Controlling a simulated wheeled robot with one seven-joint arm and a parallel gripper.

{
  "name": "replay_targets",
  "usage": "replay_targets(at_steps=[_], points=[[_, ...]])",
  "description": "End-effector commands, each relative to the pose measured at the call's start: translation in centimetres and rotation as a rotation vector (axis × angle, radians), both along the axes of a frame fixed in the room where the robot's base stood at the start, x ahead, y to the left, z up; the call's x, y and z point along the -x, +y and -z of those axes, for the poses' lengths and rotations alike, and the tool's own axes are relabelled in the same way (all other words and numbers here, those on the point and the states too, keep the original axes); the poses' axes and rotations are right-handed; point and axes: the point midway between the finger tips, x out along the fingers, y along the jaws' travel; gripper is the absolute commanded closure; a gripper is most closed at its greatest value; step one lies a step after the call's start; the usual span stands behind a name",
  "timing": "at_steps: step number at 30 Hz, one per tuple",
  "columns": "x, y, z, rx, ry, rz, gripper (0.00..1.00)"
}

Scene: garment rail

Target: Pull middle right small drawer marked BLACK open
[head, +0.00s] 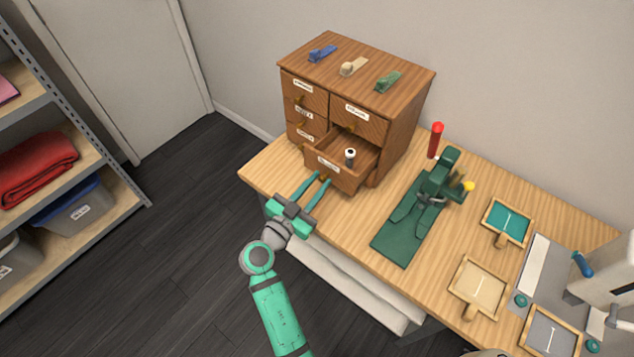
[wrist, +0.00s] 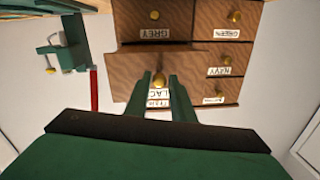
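The fingers look closed in on the knob, though the contact itself is too small to see clearly.
Drawers marked GREY (wrist: 155,33), NAVY (wrist: 219,71) and GREEN (wrist: 227,33) look shut. A green device (head: 430,195) and a red cylinder (head: 435,140) stand right of the cabinet on the wooden table (head: 350,240). Shelving (head: 100,165) is at left. Floor between is clear.

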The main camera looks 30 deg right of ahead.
Motion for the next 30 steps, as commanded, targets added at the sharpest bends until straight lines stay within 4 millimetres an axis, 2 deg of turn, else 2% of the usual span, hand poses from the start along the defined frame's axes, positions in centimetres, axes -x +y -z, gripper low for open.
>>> replay_targets(at_steps=[10,14,24,30], points=[[0.0,0.0,0.0,0.000,0.000,0.001,0.65],[0.4,0.8,0.1,0.000,0.001,-0.001,0.65],[3.2,6.1,0.0,0.000,0.001,-0.003,0.65],[4.5,8.6,0.0,-0.001,0.000,-0.002,0.65]])
